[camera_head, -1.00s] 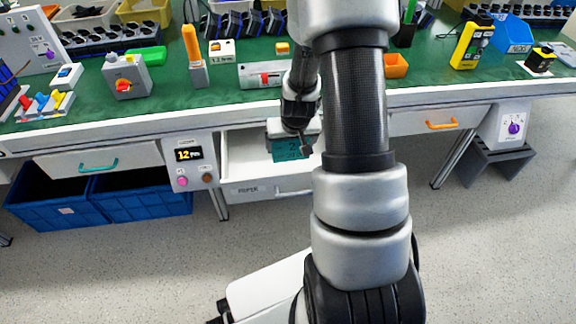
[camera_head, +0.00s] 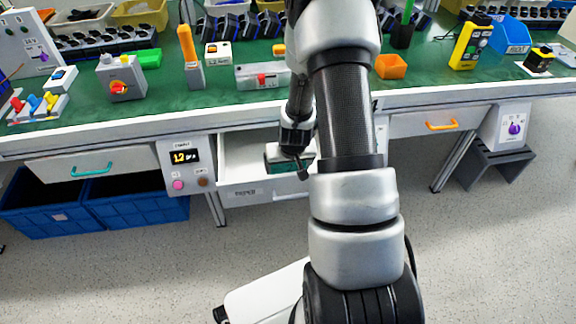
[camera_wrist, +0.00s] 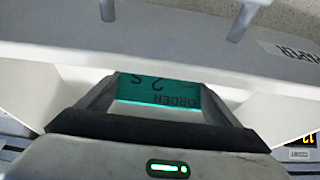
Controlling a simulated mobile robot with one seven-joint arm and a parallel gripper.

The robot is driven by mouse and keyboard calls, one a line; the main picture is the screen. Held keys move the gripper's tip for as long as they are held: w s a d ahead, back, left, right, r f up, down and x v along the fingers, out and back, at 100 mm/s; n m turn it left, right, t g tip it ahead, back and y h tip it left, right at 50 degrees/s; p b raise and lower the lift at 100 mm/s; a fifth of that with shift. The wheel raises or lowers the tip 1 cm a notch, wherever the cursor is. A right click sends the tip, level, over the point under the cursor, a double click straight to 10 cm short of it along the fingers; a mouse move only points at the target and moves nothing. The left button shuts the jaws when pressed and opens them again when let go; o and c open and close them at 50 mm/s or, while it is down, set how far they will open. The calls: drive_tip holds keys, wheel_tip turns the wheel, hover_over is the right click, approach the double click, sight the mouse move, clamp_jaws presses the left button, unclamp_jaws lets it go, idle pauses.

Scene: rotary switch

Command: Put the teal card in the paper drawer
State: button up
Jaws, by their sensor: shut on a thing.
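The teal card (camera_wrist: 158,90) is held between the two fingers of my gripper (camera_wrist: 160,97) in the wrist view, its ORDER print upside down. In the head view only part of the card (camera_head: 281,168) shows below my gripper (camera_head: 291,163). The white paper drawer (camera_head: 240,155) is pulled open under the bench, with its label on the front. My gripper and the card are over or inside its opening; I cannot tell whether the card touches the drawer floor. The drawer front (camera_wrist: 200,55) crosses the wrist view. My arm hides the drawer's right part.
A closed drawer with a teal handle (camera_head: 91,169) is at left, one with an orange handle (camera_head: 441,125) at right. A panel with a display (camera_head: 186,157) adjoins the open drawer. Blue crates (camera_head: 135,207) stand below. The green bench top (camera_head: 220,88) holds several devices.

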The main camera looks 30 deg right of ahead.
drive_tip(key=o, duration=0.9)
